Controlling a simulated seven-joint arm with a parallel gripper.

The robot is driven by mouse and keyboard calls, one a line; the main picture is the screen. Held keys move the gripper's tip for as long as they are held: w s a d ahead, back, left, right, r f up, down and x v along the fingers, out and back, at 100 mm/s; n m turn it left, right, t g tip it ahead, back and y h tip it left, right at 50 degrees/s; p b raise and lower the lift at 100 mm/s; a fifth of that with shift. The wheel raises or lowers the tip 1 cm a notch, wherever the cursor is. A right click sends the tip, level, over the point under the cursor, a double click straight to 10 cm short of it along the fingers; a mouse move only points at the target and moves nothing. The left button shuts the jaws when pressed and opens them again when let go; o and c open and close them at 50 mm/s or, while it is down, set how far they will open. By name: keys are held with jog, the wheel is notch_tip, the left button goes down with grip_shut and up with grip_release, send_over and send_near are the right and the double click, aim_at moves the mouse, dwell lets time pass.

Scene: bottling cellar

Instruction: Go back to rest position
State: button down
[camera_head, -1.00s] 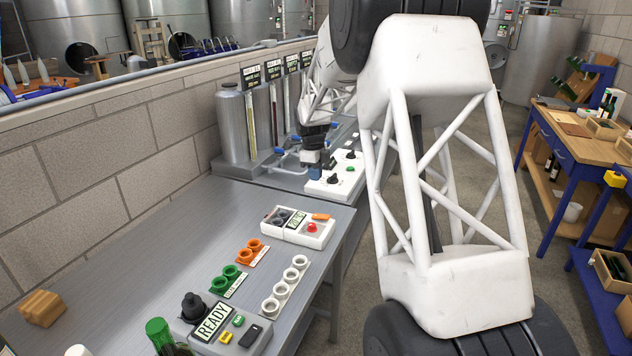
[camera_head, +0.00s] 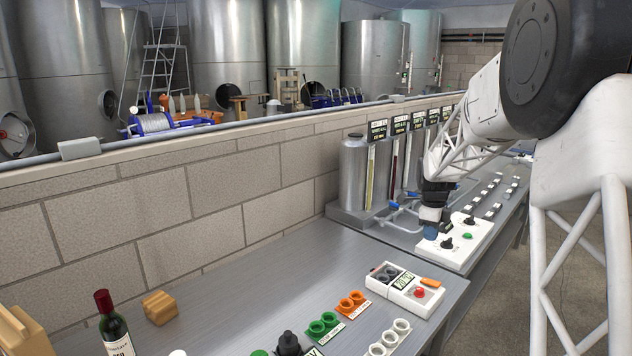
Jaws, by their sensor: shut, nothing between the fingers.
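My gripper (camera_head: 430,232) shows small at the end of my white lattice arm, right of centre. It points down, with a black wrist and blue at its tip. It looks shut, with nothing seen in it. It is at the left edge of a white control panel (camera_head: 466,253), close to that panel's black knob (camera_head: 446,244). I cannot tell whether it touches the panel. A green button (camera_head: 468,236) sits on the panel. My nearer arm links cover the right side of the view.
Metal cylinders (camera_head: 355,175) with gauge tubes stand behind my gripper. On the near bench (camera_head: 240,290) are a white box with a red button (camera_head: 419,293), orange rings (camera_head: 351,303), green rings (camera_head: 323,324), white rings (camera_head: 390,338), a wine bottle (camera_head: 115,330) and a wooden block (camera_head: 160,307). A block wall (camera_head: 180,205) runs behind.

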jog(key=s+a+r+n, duration=0.3)
jog(key=s+n, duration=0.1)
jog(key=s, duration=0.4)
jog(key=s+a+r+n+t, duration=0.1)
jog(key=s+a+r+n, duration=0.3)
jog(key=s, duration=0.4)
jog(key=s+a+r+n, duration=0.3)
jog(key=s+n, duration=0.1)
jog(key=s, duration=0.4)
jog(key=s+a+f+n+t, duration=0.1)
jog(key=s+a+n, duration=0.2)
jog(key=s, duration=0.9)
jog(key=s+a+f+n, duration=0.2)
jog(key=s+n, duration=0.7)
jog(key=s, duration=0.3)
jog(key=shift+s+a+f+n+t, duration=0.3)
jog(key=shift+s+a+t, duration=0.1)
jog(key=c, duration=1.8)
grip_release()
